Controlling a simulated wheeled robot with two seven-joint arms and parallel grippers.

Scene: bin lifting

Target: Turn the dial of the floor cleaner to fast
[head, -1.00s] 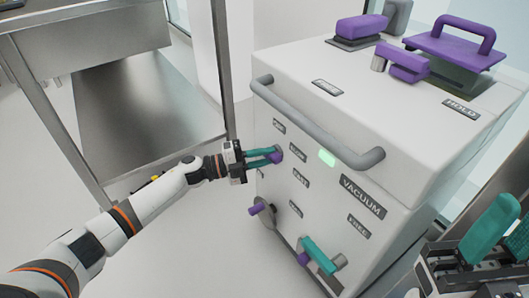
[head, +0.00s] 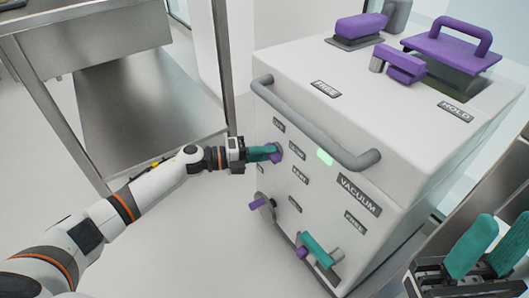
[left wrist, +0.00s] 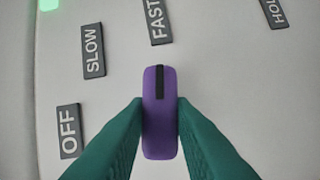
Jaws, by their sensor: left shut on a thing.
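The floor cleaner (head: 345,115) is a large pale box with a grey handle bar. Its dial (left wrist: 160,125) is a purple grip with a black mark at its upper end in the left wrist view; in the head view the dial (head: 277,157) is partly covered. My left gripper (head: 275,151) is shut on it, one teal finger on each side (left wrist: 160,108). The black mark points up toward the FAST label (left wrist: 157,20), with SLOW (left wrist: 93,50) and OFF (left wrist: 69,131) to the left. My right gripper (head: 500,224) is open, apart from the cleaner.
A green light (head: 325,157) glows beside the dial. A metal table (head: 150,100) stands at the left, close to my left arm. Purple-handled parts (head: 450,45) are on top.

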